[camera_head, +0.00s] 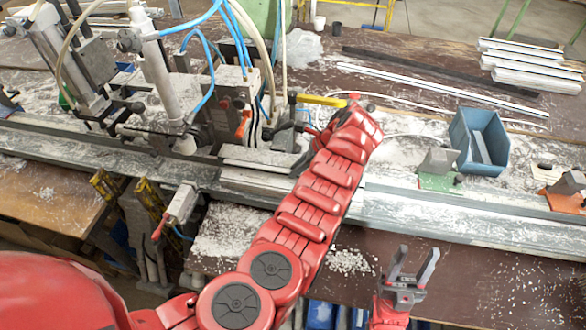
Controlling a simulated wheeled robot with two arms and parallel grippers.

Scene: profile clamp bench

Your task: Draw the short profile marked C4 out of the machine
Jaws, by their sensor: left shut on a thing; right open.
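The machine (235,110) stands at the upper left, with blue hoses and metal cylinders. A short pale profile (258,158) lies along the bed at its right side, its left end at the machine. I cannot read a C4 mark on it. My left arm reaches up across the middle, and its gripper (302,152) is at the profile's right end, shut on it; my own arm hides most of the fingers. My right gripper (413,264) is open and empty, fingers up, in front of the bench at the lower middle.
A blue bin (492,157) with a piece inside stands on the right, between a green-based block (437,182) and an orange-based block (563,201). White profiles (528,76) are stacked at the back right. Long bars (440,87) lie behind. Pale chips cover the bench.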

